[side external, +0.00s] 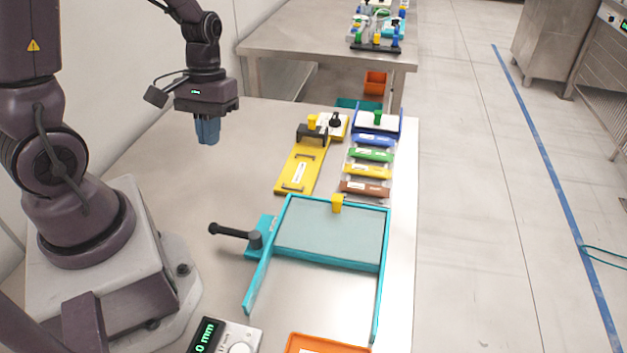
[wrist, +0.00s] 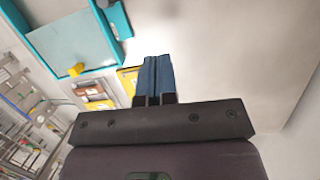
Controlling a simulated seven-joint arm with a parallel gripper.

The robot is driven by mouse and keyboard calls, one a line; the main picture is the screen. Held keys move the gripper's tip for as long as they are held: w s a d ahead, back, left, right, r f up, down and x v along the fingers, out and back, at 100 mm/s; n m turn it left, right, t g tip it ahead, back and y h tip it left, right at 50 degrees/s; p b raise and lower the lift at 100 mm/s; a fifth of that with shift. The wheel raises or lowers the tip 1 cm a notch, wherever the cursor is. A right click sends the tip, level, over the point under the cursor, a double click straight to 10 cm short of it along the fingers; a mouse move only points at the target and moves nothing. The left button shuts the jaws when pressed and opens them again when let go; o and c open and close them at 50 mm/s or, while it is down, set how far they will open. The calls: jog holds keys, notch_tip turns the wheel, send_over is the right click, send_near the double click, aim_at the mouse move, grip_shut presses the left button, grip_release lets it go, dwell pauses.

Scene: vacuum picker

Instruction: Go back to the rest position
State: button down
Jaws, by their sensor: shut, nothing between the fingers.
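My gripper (side external: 207,139) hangs pointing down above the back left part of the table in the side external view. Its blue fingers are shut together with nothing between them. In the wrist view the closed blue fingers (wrist: 153,75) stick out from the dark gripper body. The gripper is clear of the table and apart from every object. The bare tabletop (side external: 190,180) lies below it.
A teal frame with a grey panel (side external: 330,232) and a black lever (side external: 235,232) stand at the front. A yellow plate (side external: 300,172) and several coloured bars (side external: 370,155) lie right of the gripper. An orange tray (side external: 325,344) is at the front edge.

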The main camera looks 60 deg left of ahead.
jog(key=s+d+r+m+t+y, duration=0.1)
jog(key=d+r+m+t, duration=0.2)
jog(key=r, duration=0.5)
jog(key=s+d+r+m+t+y, duration=0.1)
jog(key=d+r+m+t, duration=0.3)
jog(key=d+r, duration=0.3)
notch_tip(320, 180, up, 2)
jog(key=shift+d+r+m+t, duration=0.2)
jog(key=shift+r+m+t, duration=0.1)
jog(key=shift+m, duration=0.2)
jog(key=c, duration=1.8)
grip_release()
jog(key=shift+c, duration=0.2)
